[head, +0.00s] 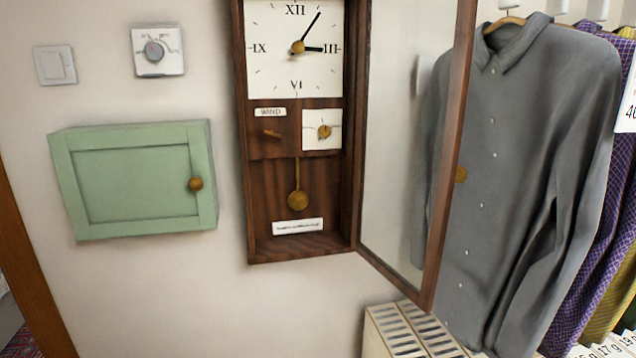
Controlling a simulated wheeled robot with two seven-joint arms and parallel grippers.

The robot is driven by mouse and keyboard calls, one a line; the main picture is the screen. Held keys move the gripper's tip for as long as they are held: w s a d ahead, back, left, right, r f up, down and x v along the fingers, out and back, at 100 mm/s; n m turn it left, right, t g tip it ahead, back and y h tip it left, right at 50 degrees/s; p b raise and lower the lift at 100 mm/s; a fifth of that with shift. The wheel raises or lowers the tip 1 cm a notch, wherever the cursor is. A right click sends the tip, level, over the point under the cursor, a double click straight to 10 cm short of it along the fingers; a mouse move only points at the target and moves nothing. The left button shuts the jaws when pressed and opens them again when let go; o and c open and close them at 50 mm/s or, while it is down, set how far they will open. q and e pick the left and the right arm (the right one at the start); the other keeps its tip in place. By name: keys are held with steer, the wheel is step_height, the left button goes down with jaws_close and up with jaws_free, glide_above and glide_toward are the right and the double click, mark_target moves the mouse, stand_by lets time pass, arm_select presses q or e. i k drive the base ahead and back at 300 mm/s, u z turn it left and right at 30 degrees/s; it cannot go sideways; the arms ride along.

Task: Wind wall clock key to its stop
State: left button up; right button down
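The wall clock (252,200) hangs in the middle of the head view, its dark wooden case upright on the wall. Its glass door (447,190) stands open to the right. The white dial (275,70) has Roman numerals. Below it, under a label reading WIND (270,112), a small brass key (271,134) sits nearly level on the wooden panel. To its right is a white plate with a brass knob (324,131). The brass pendulum (297,200) hangs below. Neither of my grippers shows in this view.
A green wall cabinet (130,185), shut, with a brass knob, is left of the clock. Above it are a light switch (55,65) and a dial thermostat (157,50). A grey shirt (520,150) hangs behind the open door. A pale slatted box (400,332) stands below.

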mark_target(272, 132)
steer(key=u, duration=3.3)
steer(key=k, duration=2.4)
steer(key=z, duration=1.9)
